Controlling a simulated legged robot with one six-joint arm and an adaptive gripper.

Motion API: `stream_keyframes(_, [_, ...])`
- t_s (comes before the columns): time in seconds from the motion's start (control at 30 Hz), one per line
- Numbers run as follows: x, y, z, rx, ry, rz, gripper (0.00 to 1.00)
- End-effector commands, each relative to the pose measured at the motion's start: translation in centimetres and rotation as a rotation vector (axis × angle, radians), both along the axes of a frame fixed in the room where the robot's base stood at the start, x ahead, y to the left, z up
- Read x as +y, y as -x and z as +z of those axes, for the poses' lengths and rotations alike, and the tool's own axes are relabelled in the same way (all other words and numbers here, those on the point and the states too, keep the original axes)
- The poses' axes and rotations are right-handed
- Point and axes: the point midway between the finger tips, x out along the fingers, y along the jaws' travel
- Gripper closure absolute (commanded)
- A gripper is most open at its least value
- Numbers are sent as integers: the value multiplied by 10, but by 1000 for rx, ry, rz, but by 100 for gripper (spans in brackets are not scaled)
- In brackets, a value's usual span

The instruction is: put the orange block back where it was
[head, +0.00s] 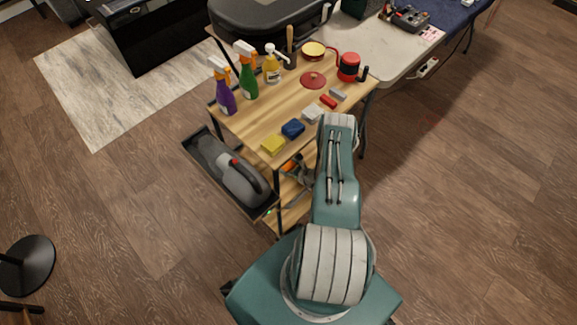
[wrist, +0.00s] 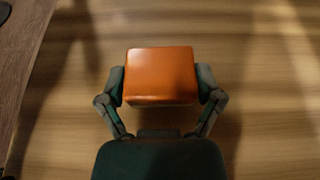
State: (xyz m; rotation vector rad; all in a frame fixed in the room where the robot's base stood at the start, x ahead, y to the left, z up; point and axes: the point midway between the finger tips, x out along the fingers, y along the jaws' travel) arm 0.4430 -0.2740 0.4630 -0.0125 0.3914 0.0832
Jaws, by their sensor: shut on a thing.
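The orange block (wrist: 160,76) sits between the two fingers of my gripper (wrist: 161,88) in the wrist view, one finger against each side. My gripper is shut on it. In the head view a small orange patch of the block (head: 291,165) shows beside my arm, below the tabletop level of the wooden cart (head: 240,125). Much of my gripper is hidden there by my arm. A light wood surface (wrist: 270,110) lies beyond the block in the wrist view; I cannot tell whether the block touches it.
The cart's top carries a yellow sponge (head: 273,145), a blue block (head: 293,128), spray bottles (head: 248,75) and a red-capped tin (head: 349,67). A lower wooden shelf (head: 290,192) shows under it. A handheld vacuum (head: 235,178) lies in a side tray.

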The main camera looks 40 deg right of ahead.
Motion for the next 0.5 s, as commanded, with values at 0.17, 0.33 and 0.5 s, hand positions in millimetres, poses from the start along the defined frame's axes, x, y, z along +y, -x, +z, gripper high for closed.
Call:
stream_keyframes(0.17, [0,0,-1,0,0,0,71])
stream_keyframes(0.33, [0,0,-1,0,0,0,0])
stream_keyframes(0.5, [0,0,-1,0,0,0,0])
